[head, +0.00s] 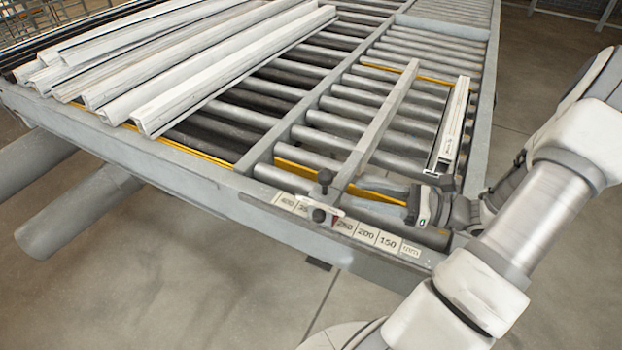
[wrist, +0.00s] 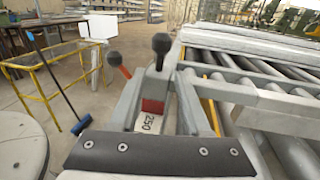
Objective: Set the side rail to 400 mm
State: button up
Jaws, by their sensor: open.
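The side rail (head: 385,122) is a long grey bar lying across the rollers. At its front end is a clamp with a dark upright knob (head: 324,177) and a second dark knob (head: 318,214) on the front face. Its red pointer (head: 335,221) stands close to the 250 mark on the white scale (head: 376,238), which also shows 400, 200 and 150. My gripper (head: 362,187) is open, just right of the upright knob. In the wrist view, the black knob (wrist: 161,43) and red pointer (wrist: 153,106) show between the open fingers (wrist: 160,92). Contact cannot be told.
Several pale profiles (head: 180,70) lie on the rollers at left. A short white profile (head: 453,125) lies to the right of the rail. A yellow stand (wrist: 55,85) shows at left in the wrist view. The floor in front of the bench is clear.

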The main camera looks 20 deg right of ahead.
jog(key=p+x, duration=0.1)
jog(key=x, duration=1.1)
jog(key=shift+c, duration=0.2)
grip_shut()
dwell(0.9)
